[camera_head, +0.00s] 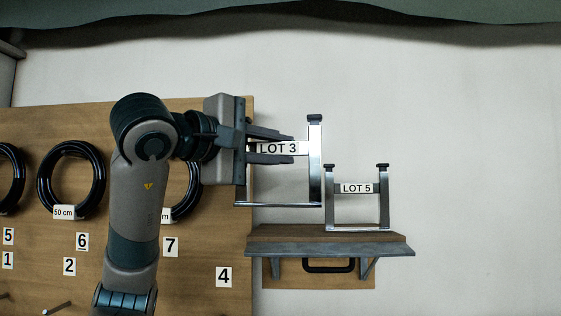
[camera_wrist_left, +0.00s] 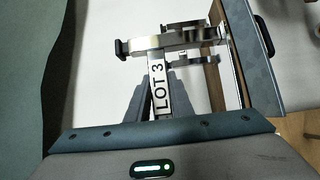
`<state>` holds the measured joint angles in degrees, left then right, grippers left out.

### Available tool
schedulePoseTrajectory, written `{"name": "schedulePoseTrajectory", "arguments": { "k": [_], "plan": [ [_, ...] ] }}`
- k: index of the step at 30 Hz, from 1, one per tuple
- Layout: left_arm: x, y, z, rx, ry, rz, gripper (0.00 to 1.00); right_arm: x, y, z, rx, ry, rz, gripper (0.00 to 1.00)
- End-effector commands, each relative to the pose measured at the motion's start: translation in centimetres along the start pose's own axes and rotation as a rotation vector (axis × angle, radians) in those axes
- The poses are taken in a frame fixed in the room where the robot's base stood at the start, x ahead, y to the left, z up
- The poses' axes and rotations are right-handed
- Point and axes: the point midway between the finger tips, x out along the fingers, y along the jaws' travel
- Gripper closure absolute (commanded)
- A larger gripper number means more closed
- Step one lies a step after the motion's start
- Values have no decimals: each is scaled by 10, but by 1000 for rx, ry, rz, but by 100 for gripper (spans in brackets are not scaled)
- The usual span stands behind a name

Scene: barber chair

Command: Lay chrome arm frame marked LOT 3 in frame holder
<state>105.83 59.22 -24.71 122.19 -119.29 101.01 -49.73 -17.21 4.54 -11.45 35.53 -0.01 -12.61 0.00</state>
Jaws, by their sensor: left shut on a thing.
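My left gripper (camera_head: 272,146) is shut on the chrome arm frame marked LOT 3 (camera_head: 315,170), gripping it at its labelled crossbar. The frame is upright, with a dark cap on its right post and its lower bar near the shelf's left part. Whether it touches the shelf I cannot tell. In the left wrist view the LOT 3 label (camera_wrist_left: 160,90) lies between the fingers. A chrome frame marked LOT 5 (camera_head: 385,208) stands upright on a wooden shelf with a grey front edge (camera_head: 330,248). No other frame holder is clearly distinguishable. My right gripper is not in view.
A wooden board (camera_head: 200,285) at left carries black hose coils (camera_head: 43,185) and number tags. A black handle (camera_head: 329,267) and brackets sit under the shelf. The LOT 5 frame stands close to the right of LOT 3. The pale area at right is clear.

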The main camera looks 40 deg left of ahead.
Motion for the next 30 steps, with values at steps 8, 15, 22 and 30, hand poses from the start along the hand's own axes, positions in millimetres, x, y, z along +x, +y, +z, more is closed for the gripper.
{"name": "schedulePoseTrajectory", "arguments": {
  "k": [8,15,22,30],
  "plan": [
    [-17,1,14,-1,-1,4,100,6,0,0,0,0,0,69],
    [-20,1,16,-1,0,2,100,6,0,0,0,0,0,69],
    [-19,1,15,-1,0,2,100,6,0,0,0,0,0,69],
    [-17,0,17,-1,-4,2,100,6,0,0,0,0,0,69]
  ]
}}
